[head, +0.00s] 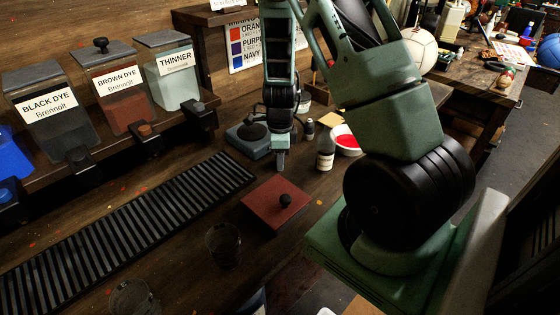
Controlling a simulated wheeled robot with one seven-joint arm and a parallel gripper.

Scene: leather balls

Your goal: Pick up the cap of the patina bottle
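A small clear bottle with a pale label (325,152) stands upright on the bench, right of my gripper. Its label is too small to read, so I cannot confirm that it is the patina bottle. Its narrow top (327,131) looks dark, and I cannot make out the cap clearly. A smaller dark bottle (309,130) stands just behind it. My gripper (281,161) points down above the bench, left of the labelled bottle and apart from it. The fingers appear as one narrow shape from this side, so their opening does not show.
A red square lid with a black knob (268,208) lies in front of my gripper. A white bowl of red liquid (346,140) sits behind the bottle. A grey-blue device (250,136) stands left. A slatted grate (125,235) and clear glasses (223,243) occupy the near left.

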